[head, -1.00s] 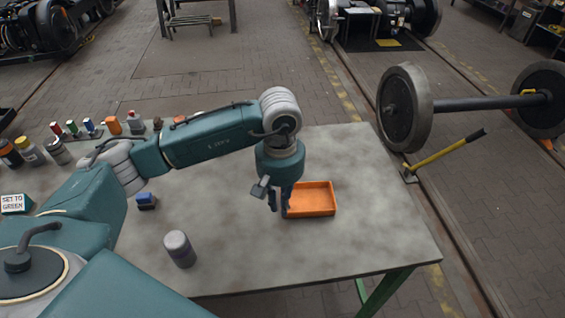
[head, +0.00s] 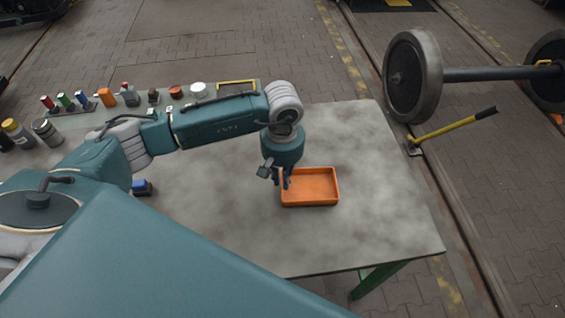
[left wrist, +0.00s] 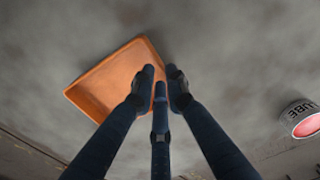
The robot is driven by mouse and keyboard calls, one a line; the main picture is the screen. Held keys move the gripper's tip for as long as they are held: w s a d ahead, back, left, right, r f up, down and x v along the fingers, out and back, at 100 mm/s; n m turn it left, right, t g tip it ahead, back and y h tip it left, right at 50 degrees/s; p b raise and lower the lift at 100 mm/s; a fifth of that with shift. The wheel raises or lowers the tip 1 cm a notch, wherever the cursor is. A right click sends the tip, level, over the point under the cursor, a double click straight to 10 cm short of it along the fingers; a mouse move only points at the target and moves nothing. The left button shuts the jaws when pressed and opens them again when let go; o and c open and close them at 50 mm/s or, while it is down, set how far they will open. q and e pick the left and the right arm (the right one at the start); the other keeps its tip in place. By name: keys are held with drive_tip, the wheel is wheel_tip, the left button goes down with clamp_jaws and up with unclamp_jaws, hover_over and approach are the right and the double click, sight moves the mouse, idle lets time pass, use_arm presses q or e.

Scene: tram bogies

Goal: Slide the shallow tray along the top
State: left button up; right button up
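The shallow orange tray (head: 312,188) lies flat on the grey tabletop (head: 375,165), right of the middle. It also shows in the left wrist view (left wrist: 115,75), where my fingers hide one corner. My left gripper (head: 284,184) points down at the tray's left end. In the left wrist view its three dark fingers (left wrist: 160,80) have their tips drawn close together at the tray's end wall. I see no wall clearly clamped between them, and whether they touch it is unclear. My right gripper is not in view.
A can with a red end, marked LUBE (left wrist: 305,120), lies or stands right of the fingers. A blue item (head: 142,187) sits left; several bottles and a white-lidded jar (head: 198,91) line the back. Tabletop right of the tray is clear. A yellow lever (head: 455,126) stands beyond the right edge.

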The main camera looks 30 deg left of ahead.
use_arm(q)
wheel_tip(320, 180, down, 3)
drive_tip(key=shift+w+f+p, duration=0.1)
drive_tip(key=shift+p, duration=0.25)
drive_tip(key=shift+f, duration=0.25)
drive_tip(key=shift+c, duration=1.1)
clamp_jaws()
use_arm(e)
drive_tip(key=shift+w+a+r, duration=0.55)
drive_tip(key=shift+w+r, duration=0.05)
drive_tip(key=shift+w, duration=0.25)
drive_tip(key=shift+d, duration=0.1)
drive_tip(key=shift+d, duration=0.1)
